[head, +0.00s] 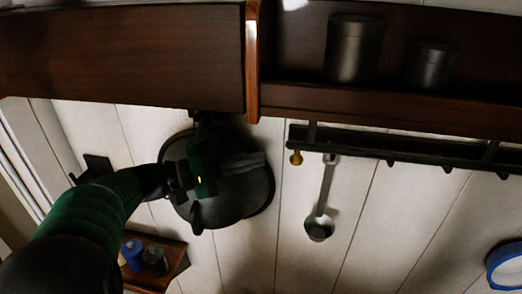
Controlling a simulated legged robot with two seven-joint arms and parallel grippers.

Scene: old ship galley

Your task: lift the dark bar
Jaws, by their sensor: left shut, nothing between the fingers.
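A long dark bar (400,146) with small hooks runs below the wooden shelf at the right in the head view. A metal ladle (325,195) hangs from it, beside a small brass-coloured knob (296,158). My left gripper (215,172) is shut and empty, in front of a round dark pan-like thing (250,195) on the wall, left of the bar and apart from it. Whether the gripper touches the round thing is hard to tell in the dark. My right gripper is not in view.
The shelf above (390,103) holds two dark canisters (354,50), (430,66). A wooden cabinet (120,55) is at upper left. A small shelf (165,255) with jars is at lower left. A blue-rimmed round thing (492,262) is at lower right.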

